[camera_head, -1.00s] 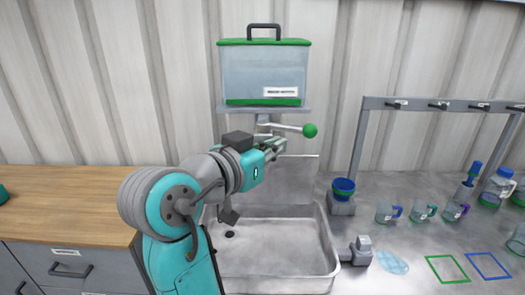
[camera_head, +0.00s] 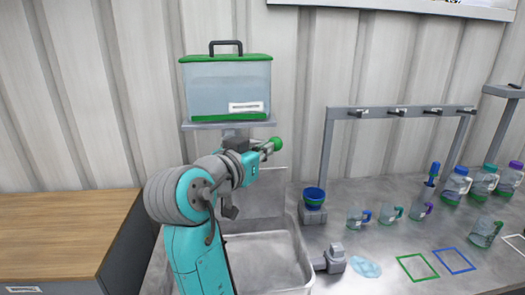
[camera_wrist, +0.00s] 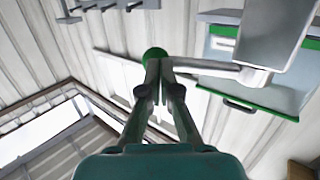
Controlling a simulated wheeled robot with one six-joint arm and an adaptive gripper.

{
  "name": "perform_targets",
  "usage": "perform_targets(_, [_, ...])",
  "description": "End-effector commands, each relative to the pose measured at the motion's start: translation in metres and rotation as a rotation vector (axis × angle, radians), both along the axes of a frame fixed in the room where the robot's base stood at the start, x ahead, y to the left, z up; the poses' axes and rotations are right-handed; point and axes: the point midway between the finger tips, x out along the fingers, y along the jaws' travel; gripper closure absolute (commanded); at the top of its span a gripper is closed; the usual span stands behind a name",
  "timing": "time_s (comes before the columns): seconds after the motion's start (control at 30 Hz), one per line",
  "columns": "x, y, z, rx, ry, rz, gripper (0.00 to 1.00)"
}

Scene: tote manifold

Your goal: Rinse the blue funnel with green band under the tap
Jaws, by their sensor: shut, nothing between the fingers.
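The blue funnel with green band (camera_head: 315,194) sits upright in a grey holder (camera_head: 312,215) to the right of the sink. The tap hangs under the tank, and its lever ends in a green ball knob (camera_head: 277,143). In the wrist view the lever (camera_wrist: 215,67) runs right from the knob (camera_wrist: 154,53). My gripper (camera_head: 268,150) is shut and empty, its fingertips at the knob; in the wrist view the fingertips (camera_wrist: 158,66) overlap the knob's lower edge. I cannot tell whether they touch. My arm hides part of the tap and sink.
A clear tank (camera_head: 227,90) with green lid stands on a shelf above the sink (camera_head: 270,260). Several mugs (camera_head: 358,217), jugs (camera_head: 456,186) and a peg rack (camera_head: 400,111) are at right. A wooden counter (camera_head: 60,230) lies left.

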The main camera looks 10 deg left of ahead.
Motion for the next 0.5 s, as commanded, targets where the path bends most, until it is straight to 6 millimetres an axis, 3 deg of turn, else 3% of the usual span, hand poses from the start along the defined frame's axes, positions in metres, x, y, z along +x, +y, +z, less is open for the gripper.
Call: perform_targets(0.5, [0.023, -0.009, 0.0, 0.0, -0.001, 0.215, 1.0])
